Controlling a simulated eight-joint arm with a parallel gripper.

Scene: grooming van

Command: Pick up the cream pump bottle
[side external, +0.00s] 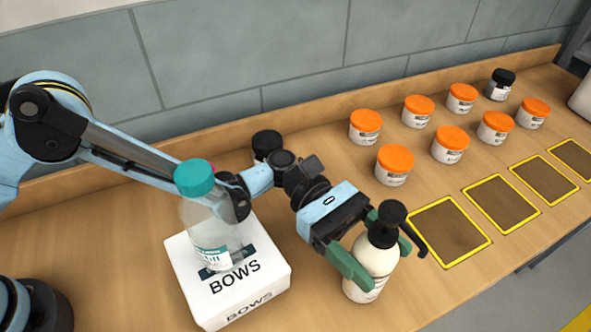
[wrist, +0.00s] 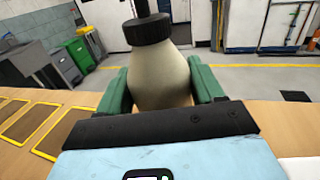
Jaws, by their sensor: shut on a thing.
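The cream pump bottle (side external: 372,268) has a black pump top and stands upright near the front of the wooden bench in the side view. My gripper (side external: 376,254) has its green fingers on either side of the bottle's body, shut on it. In the wrist view the bottle (wrist: 163,80) fills the space between the two green fingers of my gripper (wrist: 162,88), its black collar above them. Its base looks on or very close to the bench; I cannot tell if there is a gap.
A white box marked BOWS (side external: 230,285) is left of the bottle, with a clear teal-capped bottle (side external: 207,225) at it. Several orange-lidded jars (side external: 393,166) stand behind to the right. Yellow-edged brown panels (side external: 450,233) line the bench's right front. A black-lidded jar (side external: 267,145) is behind my arm.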

